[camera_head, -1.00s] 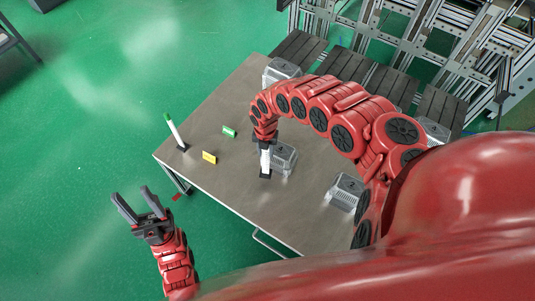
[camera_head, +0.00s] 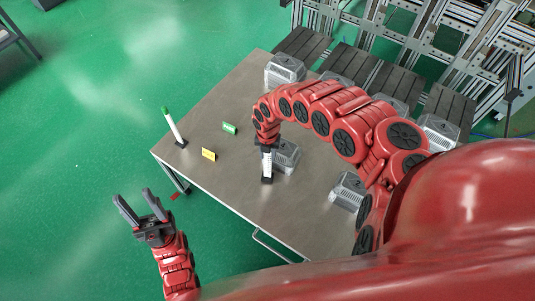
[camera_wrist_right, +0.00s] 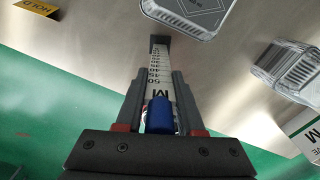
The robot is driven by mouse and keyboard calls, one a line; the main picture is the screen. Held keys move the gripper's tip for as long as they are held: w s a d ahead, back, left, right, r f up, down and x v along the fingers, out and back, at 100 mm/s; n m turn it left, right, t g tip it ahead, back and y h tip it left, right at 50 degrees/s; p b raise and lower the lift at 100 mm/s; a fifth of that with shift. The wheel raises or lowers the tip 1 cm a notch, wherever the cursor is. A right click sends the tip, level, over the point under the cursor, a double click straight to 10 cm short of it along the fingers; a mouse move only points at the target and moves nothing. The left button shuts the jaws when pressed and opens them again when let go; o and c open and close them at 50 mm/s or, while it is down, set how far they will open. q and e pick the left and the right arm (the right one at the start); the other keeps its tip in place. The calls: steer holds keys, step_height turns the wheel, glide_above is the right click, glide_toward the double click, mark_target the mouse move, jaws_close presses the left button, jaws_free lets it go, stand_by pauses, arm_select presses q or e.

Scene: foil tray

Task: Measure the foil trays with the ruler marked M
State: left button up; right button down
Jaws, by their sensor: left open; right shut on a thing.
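My right gripper (camera_wrist_right: 160,118) is shut on the ruler marked M (camera_wrist_right: 157,78), a white scale with a blue end and a black foot. In the head view the ruler (camera_head: 266,162) hangs below the gripper (camera_head: 267,142), its foot at or close to the table top; contact is unclear. A foil tray (camera_head: 287,155) sits right beside it and also shows at the top of the wrist view (camera_wrist_right: 190,12). Another foil tray (camera_head: 347,188) is at the table's right, apparently stacked in the wrist view (camera_wrist_right: 288,72). One more tray (camera_head: 285,70) is at the far end. My left gripper (camera_head: 131,203) is open and empty, off the table.
A second white ruler with a green top (camera_head: 174,127) stands tilted at the table's left edge. A green card (camera_head: 229,128) and a yellow HOLD card (camera_head: 208,154) stand on the metal table (camera_head: 235,190). Dark slatted benches (camera_head: 301,46) with more trays lie behind.

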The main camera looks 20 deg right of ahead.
steer(key=shift+f+b, duration=0.4)
steer(key=shift+f, duration=0.15)
steer(key=shift+c, duration=2.2)
jaws_free()
steer(key=shift+r, duration=0.15)
